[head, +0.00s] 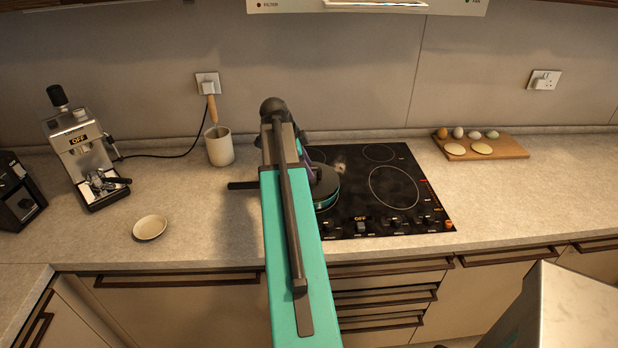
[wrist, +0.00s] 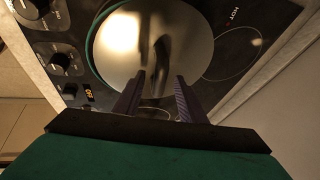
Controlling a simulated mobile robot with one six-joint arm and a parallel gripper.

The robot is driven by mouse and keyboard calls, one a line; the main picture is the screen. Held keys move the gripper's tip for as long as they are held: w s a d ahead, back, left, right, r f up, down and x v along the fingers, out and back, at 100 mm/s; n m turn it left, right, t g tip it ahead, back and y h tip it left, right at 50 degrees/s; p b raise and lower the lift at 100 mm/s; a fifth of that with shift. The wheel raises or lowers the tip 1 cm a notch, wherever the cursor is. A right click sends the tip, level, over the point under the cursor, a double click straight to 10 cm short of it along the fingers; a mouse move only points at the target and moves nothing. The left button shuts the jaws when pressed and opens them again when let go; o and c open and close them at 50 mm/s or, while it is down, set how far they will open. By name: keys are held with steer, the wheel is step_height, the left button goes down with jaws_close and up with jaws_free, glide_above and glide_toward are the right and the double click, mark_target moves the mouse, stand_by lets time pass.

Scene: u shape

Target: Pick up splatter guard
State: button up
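A round shiny metal disc (wrist: 120,40) with a teal edge fills the upper middle of the wrist view. In the head view, a round teal-sided pan (head: 326,190) sits on the left of the black cooktop, mostly hidden by my arm; a dark handle (head: 242,185) sticks out to the left. My gripper (wrist: 160,76) has its two fingers apart in front of the disc's near edge, with nothing visibly held between them.
A board (head: 510,147) with eggs stands at the right. A utensil crock (head: 219,148), a small dish (head: 150,228) and a coffee machine (head: 82,155) stand at the left.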

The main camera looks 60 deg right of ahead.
steer(key=shift+c, duration=0.2)
jaws_close()
steer(key=shift+r, duration=0.15)
steer(key=shift+r+b, duration=0.75)
steer(key=shift+r, duration=0.7)
steer(key=shift+s+a+r, duration=0.1)
steer(key=shift+r, duration=0.05)
steer(key=s+a+r+b, duration=0.1)
steer(key=s+a+b, duration=0.3)
steer(key=s+a, duration=0.6)
steer(key=shift+s+r, duration=0.3)
steer(key=shift+s, duration=0.85)
steer(key=shift+d, duration=0.1)
